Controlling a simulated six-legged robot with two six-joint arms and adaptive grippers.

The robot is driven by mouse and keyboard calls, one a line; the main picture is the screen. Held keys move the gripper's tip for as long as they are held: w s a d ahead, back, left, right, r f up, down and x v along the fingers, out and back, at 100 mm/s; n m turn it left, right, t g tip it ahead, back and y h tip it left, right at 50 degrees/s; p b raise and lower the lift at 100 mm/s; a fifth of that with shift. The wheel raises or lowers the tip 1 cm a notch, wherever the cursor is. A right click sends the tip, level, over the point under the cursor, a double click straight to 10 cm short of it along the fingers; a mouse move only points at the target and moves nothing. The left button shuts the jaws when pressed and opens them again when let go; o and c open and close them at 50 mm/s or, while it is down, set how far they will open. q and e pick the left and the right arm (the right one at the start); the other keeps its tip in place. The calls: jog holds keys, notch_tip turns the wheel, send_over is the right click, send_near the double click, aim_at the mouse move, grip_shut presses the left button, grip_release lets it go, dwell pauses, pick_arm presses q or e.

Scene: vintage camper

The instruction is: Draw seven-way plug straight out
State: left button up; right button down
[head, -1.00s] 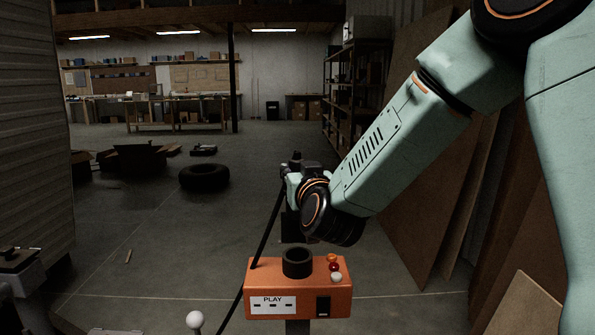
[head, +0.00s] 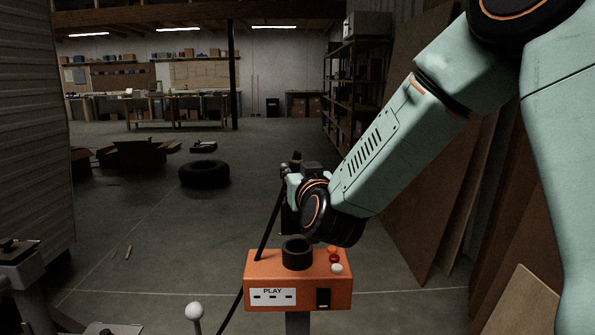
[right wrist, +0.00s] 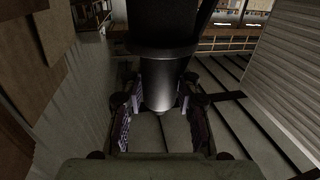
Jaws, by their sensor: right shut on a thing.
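My right gripper (head: 291,186) is shut on the seven-way plug, which shows in the right wrist view as a dark upright cylinder (right wrist: 160,90) between the two fingers. In the head view my right wrist hides part of the plug. The orange box (head: 262,268) has a black round socket (head: 297,254) on top. The gripper shows above and behind this socket in the picture, with the plug apart from its opening. A black cable (head: 268,230) slants from beside the gripper down past the box's left side. My left gripper is not in view.
Wooden panels (head: 415,170) lean on the right. A tire (head: 204,173) lies on the open floor behind.

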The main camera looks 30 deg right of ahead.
jog(key=shift+f+b, duration=1.85)
jog(key=shift+f, duration=0.8)
jog(key=shift+r, duration=0.1)
jog(key=shift+r+p, duration=2)
